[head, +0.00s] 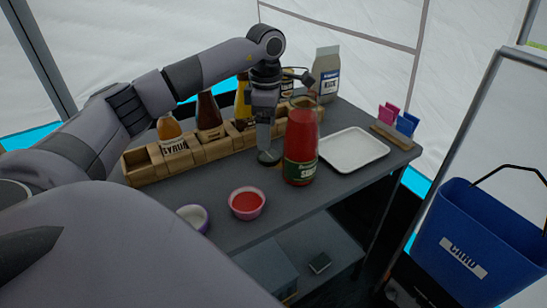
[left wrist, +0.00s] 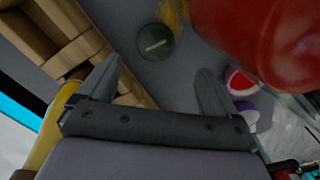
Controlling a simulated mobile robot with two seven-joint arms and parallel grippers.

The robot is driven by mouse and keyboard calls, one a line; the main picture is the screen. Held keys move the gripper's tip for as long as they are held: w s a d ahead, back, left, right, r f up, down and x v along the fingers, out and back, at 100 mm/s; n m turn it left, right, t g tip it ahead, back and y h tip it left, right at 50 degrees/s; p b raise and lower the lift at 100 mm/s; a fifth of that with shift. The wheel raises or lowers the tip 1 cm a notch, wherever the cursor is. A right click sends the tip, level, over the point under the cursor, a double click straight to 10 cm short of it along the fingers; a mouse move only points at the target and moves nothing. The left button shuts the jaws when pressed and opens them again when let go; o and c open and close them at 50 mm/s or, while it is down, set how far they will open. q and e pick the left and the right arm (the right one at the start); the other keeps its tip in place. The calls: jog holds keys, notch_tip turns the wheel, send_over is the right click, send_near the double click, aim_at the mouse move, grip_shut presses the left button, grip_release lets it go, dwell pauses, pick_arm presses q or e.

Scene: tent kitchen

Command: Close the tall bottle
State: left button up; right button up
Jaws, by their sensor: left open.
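The tall bottle (head: 301,148), filled with red sauce, stands upright on the grey table, and no cap shows on its top. It also shows large and close at the upper right of the left wrist view (left wrist: 275,35). A dark green round cap (left wrist: 156,43) lies flat on the table, left of the bottle; it shows in the head view as a dark disc (head: 268,158). My left gripper (head: 266,142) points down above the cap, beside the bottle. Its fingers (left wrist: 160,70) are apart and empty, with the cap beyond their tips. My right gripper is not in view.
A wooden rack (head: 180,160) with several sauce bottles stands behind and left of the gripper. A white tray (head: 352,150) lies right of the bottle. A red-filled bowl (head: 247,204) and a pale bowl (head: 193,217) stand in front. A blue bin (head: 480,245) is at the right.

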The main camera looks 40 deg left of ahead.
aim_at(269, 155)
pick_arm(q)
jog(key=shift+w+f, duration=0.1)
jog(key=shift+f, duration=0.9)
jog(key=shift+w+a+f, duration=0.1)
jog(key=shift+w+f, duration=0.05)
jog(key=shift+f, duration=1.2)
jog(key=shift+w+f, duration=0.1)
jog(key=shift+f, duration=1.2)
jog(key=shift+c, duration=0.2)
jog(key=c, duration=1.1)
jog(key=shift+r, duration=0.1)
jog(key=shift+c, duration=0.2)
